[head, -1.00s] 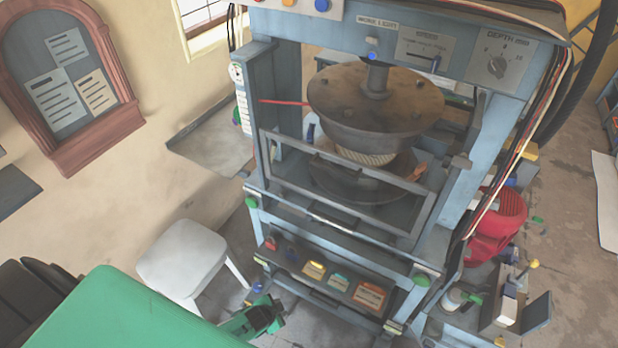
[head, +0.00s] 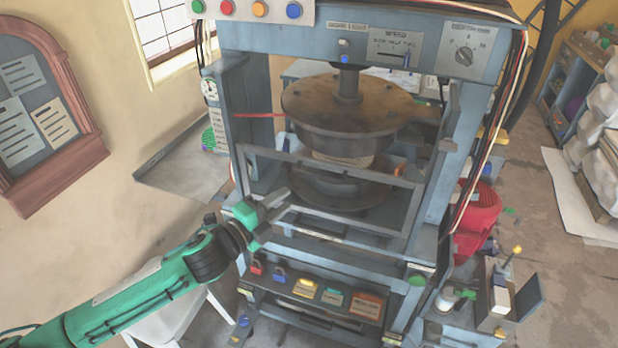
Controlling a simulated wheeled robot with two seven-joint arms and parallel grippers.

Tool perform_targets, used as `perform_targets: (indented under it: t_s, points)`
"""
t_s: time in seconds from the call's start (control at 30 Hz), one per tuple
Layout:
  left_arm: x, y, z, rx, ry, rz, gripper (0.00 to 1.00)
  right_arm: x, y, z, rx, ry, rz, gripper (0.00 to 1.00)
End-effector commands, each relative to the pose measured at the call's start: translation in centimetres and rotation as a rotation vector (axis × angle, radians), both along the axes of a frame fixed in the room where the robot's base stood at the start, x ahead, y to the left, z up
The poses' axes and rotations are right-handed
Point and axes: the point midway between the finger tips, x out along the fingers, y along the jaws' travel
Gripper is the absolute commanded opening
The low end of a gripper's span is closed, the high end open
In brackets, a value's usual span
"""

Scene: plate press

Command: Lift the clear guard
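The clear guard (head: 330,174) is a grey-framed see-through panel across the front of the press. It stands low before the round platen, with its top bar and right side bar plainly visible. My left gripper (head: 281,206) is at the guard's lower left, its green and grey fingers spread apart and empty. It overlaps the guard's left side in the picture; I cannot tell whether it touches. My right gripper is not in view.
The press (head: 440,130) has a brown upper platen (head: 345,105) and a control panel on top. A white stool (head: 175,322) is partly behind my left arm. A red motor-like part (head: 478,215) sits at the right.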

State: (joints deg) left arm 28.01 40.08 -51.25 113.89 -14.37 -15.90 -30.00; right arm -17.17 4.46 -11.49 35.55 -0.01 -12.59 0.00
Motion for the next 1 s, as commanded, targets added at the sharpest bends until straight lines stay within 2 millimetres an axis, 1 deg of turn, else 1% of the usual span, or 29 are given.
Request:
perform_targets:
  t_s: [0.13,0.4,0.6,0.8,1.0]
  points:
    - [1.8,-1.6,0.4,-0.003,0.000,0.000,0.33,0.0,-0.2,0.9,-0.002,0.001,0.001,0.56]
    - [6.0,-5.1,0.4,-0.003,0.003,0.001,0.33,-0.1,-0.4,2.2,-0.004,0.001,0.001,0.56]
    - [8.4,-7.2,0.2,-0.003,0.003,0.002,0.33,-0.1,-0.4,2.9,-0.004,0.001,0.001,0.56]
    - [9.7,-8.2,0.0,-0.002,0.003,0.002,0.33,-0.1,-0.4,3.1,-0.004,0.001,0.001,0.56]
    - [10.0,-8.4,0.0,-0.002,0.003,0.002,0.33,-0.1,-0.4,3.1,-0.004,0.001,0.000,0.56]
